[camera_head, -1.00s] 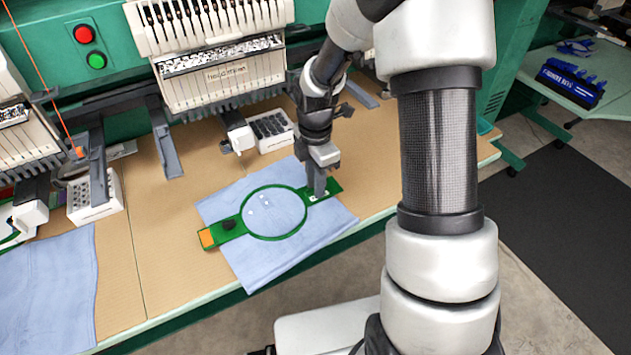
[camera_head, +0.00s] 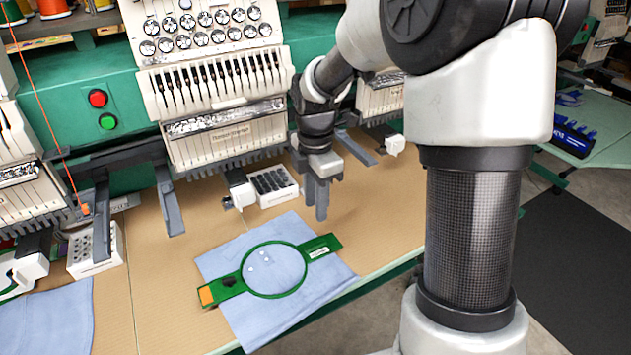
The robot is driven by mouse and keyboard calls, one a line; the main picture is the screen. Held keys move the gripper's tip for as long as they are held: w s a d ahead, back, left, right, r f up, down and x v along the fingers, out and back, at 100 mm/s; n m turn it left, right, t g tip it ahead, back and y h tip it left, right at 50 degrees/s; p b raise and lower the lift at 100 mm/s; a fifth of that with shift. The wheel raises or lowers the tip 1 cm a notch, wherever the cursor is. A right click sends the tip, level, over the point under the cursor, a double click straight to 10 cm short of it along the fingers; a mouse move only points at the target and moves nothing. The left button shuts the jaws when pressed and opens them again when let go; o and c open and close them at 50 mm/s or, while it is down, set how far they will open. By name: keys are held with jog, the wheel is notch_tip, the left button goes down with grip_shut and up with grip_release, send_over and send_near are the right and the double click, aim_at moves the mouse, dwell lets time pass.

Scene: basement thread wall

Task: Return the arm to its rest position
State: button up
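My gripper (camera_head: 315,210) points down in the air in front of the embroidery machine, above and behind the hoop. Its two fingers show a narrow gap with nothing between them. The green embroidery hoop (camera_head: 307,278) lies on a light blue cloth (camera_head: 325,285) on the worktable, apart from the fingers. The hoop has an orange end tab at left and a white label on its right arm. My raised arm fills the right of the view.
The embroidery machine head (camera_head: 225,137) stands close behind and left of my gripper. A white box with dark round slots (camera_head: 285,197) sits beside it. Brown tabletop (camera_head: 385,205) is bare to the right. A green side table (camera_head: 605,130) with a blue rack stands far right.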

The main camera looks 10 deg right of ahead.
jog(key=s+r+m+t+p, duration=0.15)
jog(key=s+r+m, duration=0.25)
jog(key=r, duration=0.5)
jog(key=s+r+m+t+p, duration=0.1)
jog(key=s+r+m+p, duration=0.25)
jog(key=r, duration=0.45)
jog(key=s+r+m+t+p, duration=0.1)
jog(key=s+r+m+p, duration=0.1)
jog(key=s+m, duration=0.4)
jog(key=s+d+r+m+t+p, duration=0.1)
jog(key=s+r+m+t+p, duration=0.1)
jog(key=s+r+m, duration=0.3)
jog(key=s+m, duration=0.1)
jog(key=m, duration=0.1)
jog(key=shift+s+d+r+m, duration=0.15)
jog(key=shift+s+r+m, duration=0.15)
jog(key=shift+s+m, duration=0.05)
